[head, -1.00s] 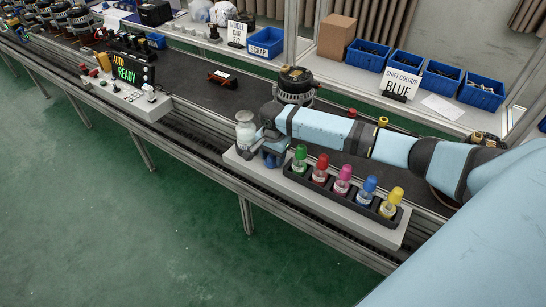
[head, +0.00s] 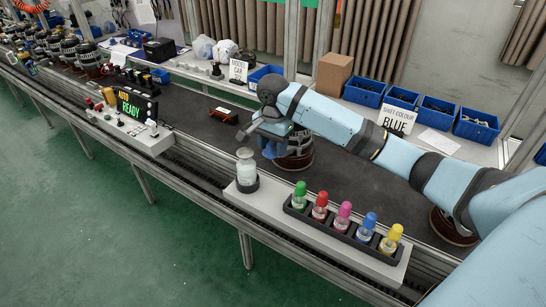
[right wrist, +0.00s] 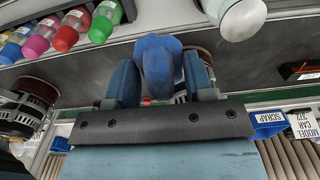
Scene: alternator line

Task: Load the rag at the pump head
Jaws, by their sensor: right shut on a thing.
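My right gripper (head: 272,140) is shut on a blue cloth rag (head: 269,151) and holds it over the dark belt, in front of an alternator in the head view. In the right wrist view the bunched rag (right wrist: 158,62) sits between the two fingers (right wrist: 160,88). The pump (head: 246,172), a whitish bottle with a pale top, stands upright at the left end of the grey shelf, just below and left of the rag and apart from it. Its round top (right wrist: 243,18) shows in the right wrist view. My left gripper is not in view.
A black rack (head: 340,230) of bottles with coloured caps stands right of the pump. An alternator (head: 296,155) is behind the gripper. A control box (head: 133,125) reads AUTO READY. Blue bins (head: 365,91) and a SHIFT COLOUR BLUE sign (head: 396,118) stand at the back.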

